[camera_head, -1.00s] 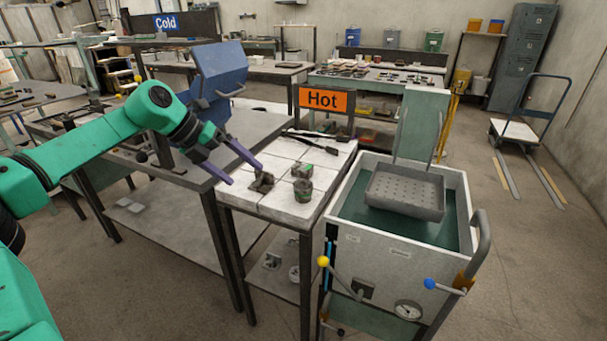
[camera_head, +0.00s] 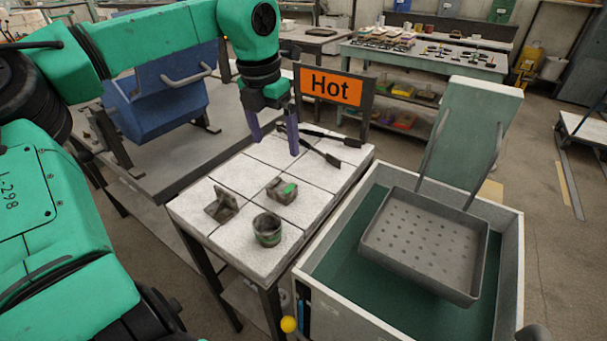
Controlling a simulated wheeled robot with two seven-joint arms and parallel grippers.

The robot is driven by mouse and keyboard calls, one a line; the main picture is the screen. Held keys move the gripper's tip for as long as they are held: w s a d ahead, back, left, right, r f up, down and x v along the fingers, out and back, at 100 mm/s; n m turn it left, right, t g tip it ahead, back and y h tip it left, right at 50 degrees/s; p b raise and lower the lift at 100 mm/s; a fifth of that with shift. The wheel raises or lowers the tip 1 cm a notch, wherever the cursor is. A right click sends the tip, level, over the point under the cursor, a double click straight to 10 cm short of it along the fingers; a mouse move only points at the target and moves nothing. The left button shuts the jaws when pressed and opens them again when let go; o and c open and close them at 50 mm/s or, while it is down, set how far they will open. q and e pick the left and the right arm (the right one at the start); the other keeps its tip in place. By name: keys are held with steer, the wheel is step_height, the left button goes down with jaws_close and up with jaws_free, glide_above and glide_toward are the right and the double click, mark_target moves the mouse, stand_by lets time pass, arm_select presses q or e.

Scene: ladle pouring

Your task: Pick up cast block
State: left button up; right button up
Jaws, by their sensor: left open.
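Three small grey cast pieces stand on the white-tiled table (camera_head: 322,178). One is an angular cast piece (camera_head: 221,206) at the left, one is a cast block with a green patch (camera_head: 281,190) in the middle, and one is a round cast piece with a green band (camera_head: 267,230) at the front. My left gripper (camera_head: 275,147) points down with its purple fingers apart and empty. It appears above the far part of the tiles, behind the pieces and apart from them. My right gripper is not in view.
Dark tongs (camera_head: 322,150) lie at the table's far edge before the orange Hot sign (camera_head: 331,86). At the right, a perforated tray (camera_head: 424,250) hangs over a tank (camera_head: 335,235) with green inside. A blue box (camera_head: 160,100) stands behind at the left.

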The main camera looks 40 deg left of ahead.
arm_select(q)
glide_above(282, 187)
steer(key=s, duration=0.2)
step_height(282, 187, down, 7)
steer(key=shift+r+p, duration=0.2)
steer(key=shift+p, duration=0.1)
steer(key=f, duration=0.2)
steer(key=w+f, duration=0.1)
steer(key=f, duration=0.1)
steer(key=f+p, duration=0.1)
steer(key=f, duration=0.1)
steer(key=shift+w+f, duration=0.5)
steer(key=shift+f, duration=0.1)
steer(key=shift+r, duration=0.1)
steer(key=c, duration=1.5)
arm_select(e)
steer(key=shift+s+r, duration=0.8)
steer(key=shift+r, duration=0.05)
arm_select(q)
steer(key=shift+c, duration=0.2)
